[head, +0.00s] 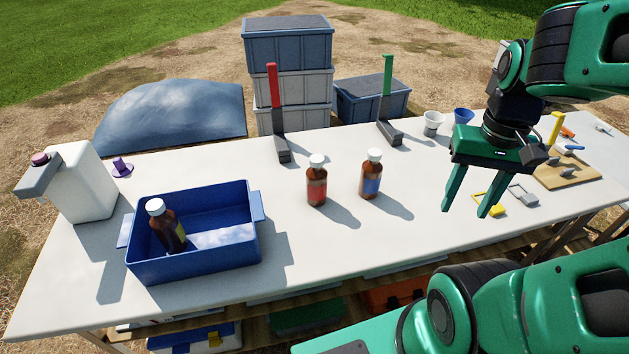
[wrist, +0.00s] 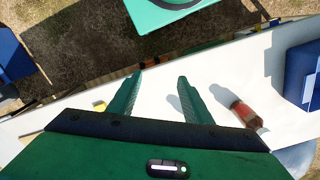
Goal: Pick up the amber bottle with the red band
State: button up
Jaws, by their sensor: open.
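The amber bottle with the red band (head: 317,188) stands upright on the white table, with a white cap. It also shows in the wrist view (wrist: 243,111), right of the fingers. An amber bottle with a blue band (head: 371,184) stands just right of it in the head view; I cannot make it out in the wrist view. A third amber bottle, with a yellowish band (head: 176,236), leans inside the blue tray (head: 195,265). My gripper (head: 467,211) is open and empty, above the table to the right of the bottles. Its two fingers (wrist: 160,77) show apart in the wrist view.
A white jug (head: 85,185) is at the left. Cups (head: 432,124) and a wooden board (head: 566,174) are at the right. The table front before the bottles is clear.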

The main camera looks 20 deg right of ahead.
aim_at(316, 179)
jog(key=k, duration=1.7)
jog(key=u, duration=0.4)
jog(key=i, duration=1.5)
